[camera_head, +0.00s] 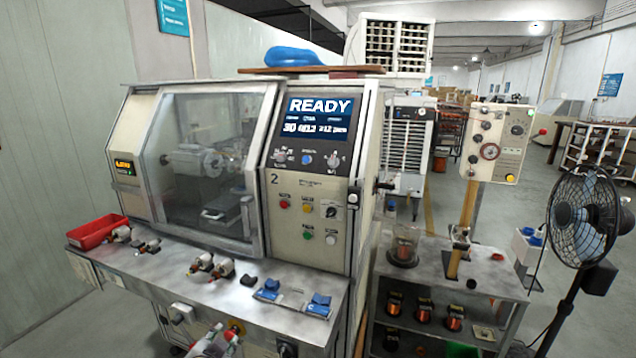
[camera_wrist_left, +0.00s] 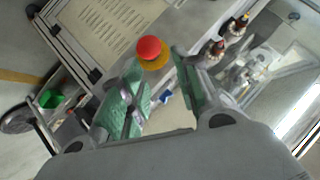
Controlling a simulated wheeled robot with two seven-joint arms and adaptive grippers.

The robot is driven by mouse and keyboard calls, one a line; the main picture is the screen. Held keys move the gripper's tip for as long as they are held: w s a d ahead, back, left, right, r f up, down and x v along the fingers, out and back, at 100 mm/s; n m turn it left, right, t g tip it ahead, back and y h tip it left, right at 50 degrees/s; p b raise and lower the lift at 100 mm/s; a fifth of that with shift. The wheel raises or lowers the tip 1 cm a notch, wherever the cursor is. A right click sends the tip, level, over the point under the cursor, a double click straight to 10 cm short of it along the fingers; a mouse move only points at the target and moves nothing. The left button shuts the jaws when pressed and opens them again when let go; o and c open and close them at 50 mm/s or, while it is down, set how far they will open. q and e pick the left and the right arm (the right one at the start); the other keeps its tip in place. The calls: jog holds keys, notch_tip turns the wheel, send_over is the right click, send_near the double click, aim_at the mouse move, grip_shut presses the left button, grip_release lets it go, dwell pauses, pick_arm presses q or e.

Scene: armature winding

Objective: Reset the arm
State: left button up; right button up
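My left gripper (camera_head: 222,335) shows at the bottom edge of the head view, in front of the machine's bench and close to a red stop button on a yellow base (camera_head: 237,326). In the left wrist view my left gripper (camera_wrist_left: 158,92) has its two green-padded fingers spread apart, with nothing seen held between them. The red button (camera_wrist_left: 149,48) shows beyond the gap between the fingers; I cannot tell how far off it is. Most of the left arm is out of the head view. My right gripper is in neither view.
The winding machine (camera_head: 312,175) shows READY. Its bench (camera_head: 178,262) carries a red bin (camera_head: 96,232), several armatures (camera_head: 222,268) and blue-and-grey fixtures (camera_head: 318,304). A side cart (camera_head: 450,282) with copper spools and a black fan (camera_head: 588,220) stand right. Open floor lies at far right.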

pick_arm(q)
jog(key=s+d+f+n+g+h, duration=0.1)
jog(key=s+f+n+g, duration=0.1)
jog(key=s+f+g, duration=0.5)
jog(key=s+f+n+g+h, duration=0.1)
jog(key=s+f+n, duration=0.35)
jog(key=s, duration=0.75)
jog(key=s+f+m+g, duration=0.1)
jog(key=s+f+m, duration=0.15)
jog(key=f, duration=3.15)
jog(key=s+a+f, duration=0.2)
jog(key=s+f, duration=0.7)
jog(key=s, duration=0.2)
jog(key=s+a+f+g, duration=0.1)
jog(key=s+a+f, duration=0.1)
jog(key=s+f, duration=0.8)
jog(key=shift+s+g+y, duration=0.3)
jog(key=shift+s, duration=0.4)
